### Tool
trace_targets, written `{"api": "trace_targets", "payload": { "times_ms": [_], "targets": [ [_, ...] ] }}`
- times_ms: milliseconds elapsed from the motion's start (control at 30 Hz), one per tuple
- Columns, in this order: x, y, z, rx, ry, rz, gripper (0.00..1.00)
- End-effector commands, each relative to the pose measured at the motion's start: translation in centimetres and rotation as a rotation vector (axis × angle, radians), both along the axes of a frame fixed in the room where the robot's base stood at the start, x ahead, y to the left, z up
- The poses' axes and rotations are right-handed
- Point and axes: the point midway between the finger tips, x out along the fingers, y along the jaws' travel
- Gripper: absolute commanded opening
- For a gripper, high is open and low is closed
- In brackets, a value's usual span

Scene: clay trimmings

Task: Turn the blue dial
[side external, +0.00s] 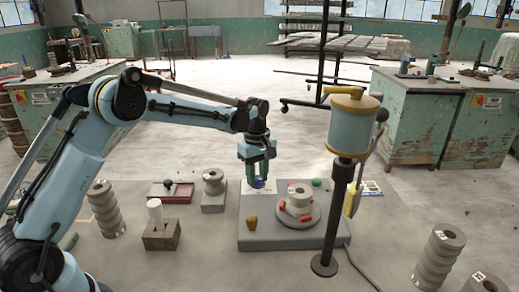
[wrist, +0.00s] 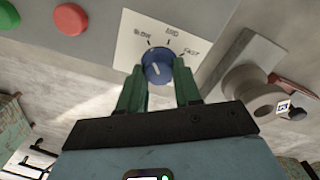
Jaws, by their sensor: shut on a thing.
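The blue dial (wrist: 157,66) sits on a white plate (wrist: 128,45) with printed marks; one reads "SLOW" and another appears to read "FAST". A pale line shows on its face. My gripper (wrist: 159,76) has its two green fingers on either side of the dial, shut on it. In the side view my gripper (side external: 257,183) reaches down to the grey machine base (side external: 262,236), and only a little of the blue dial (side external: 259,182) shows between the fingers.
Red (wrist: 71,17) and green (wrist: 8,15) buttons sit beside the plate. The wheel (side external: 298,210) carries grey clay and red pieces. A blue tank (side external: 353,125) on a dark pole (side external: 336,215) stands to the right. A grey spool-shaped piece (side external: 213,188) stands left of the base.

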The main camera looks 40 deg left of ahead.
Motion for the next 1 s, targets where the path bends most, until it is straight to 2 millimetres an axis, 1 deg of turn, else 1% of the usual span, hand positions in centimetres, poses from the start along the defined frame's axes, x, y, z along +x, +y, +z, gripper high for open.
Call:
{"api": "trace_targets", "payload": {
  "times_ms": [267,1000],
  "targets": [
    [0.04,-0.03,0.04,0.0,0.001,-0.179,0.03],
    [0.18,-0.2,0.06,0.0,0.001,-0.879,0.03]
  ]
}}
